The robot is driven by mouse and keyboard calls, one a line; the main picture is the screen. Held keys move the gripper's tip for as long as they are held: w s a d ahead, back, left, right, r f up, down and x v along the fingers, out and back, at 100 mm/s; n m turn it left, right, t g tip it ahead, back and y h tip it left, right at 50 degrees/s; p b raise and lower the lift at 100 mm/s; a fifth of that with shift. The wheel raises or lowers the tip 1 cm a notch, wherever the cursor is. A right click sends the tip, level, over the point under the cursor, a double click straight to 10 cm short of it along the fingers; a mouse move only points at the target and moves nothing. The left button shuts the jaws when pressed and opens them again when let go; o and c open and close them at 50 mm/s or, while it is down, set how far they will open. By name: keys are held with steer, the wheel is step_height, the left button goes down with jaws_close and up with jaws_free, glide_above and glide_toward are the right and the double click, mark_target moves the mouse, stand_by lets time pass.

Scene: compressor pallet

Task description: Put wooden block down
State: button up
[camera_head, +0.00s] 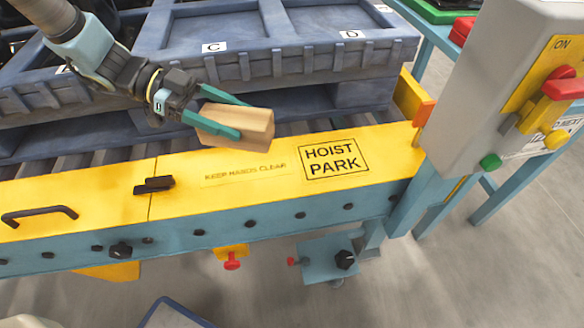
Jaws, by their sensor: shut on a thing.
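The wooden block (250,125) is a light brown bar in the upper middle of the head camera view. My gripper (228,115) comes in from the upper left with its green fingers shut on the block, one on the far side and one on the near side. The block appears over the far edge of the yellow beam top (230,165), left of the outlined "HOIST PARK" label (333,160). I cannot tell whether the block touches the yellow surface or hangs above it.
A blue-grey pallet (280,62) with recesses marked C and D stands behind the beam. A grey control box (520,70) with a red switch rises at the right. A black handle (40,213) and a black latch (153,185) sit on the beam's left part.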

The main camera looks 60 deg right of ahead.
steer(key=shift+w+f+b, duration=0.15)
steer(key=shift+f+b, duration=0.1)
steer(key=shift+b, duration=0.45)
steer(key=shift+a+f, duration=0.1)
steer(key=shift+f, duration=0.25)
steer(key=b, duration=0.2)
glide_above(241, 172)
steer(key=shift+f, duration=4.4)
steer(key=shift+f, duration=0.15)
steer(key=o, duration=1.5)
steer(key=shift+o, duration=0.2)
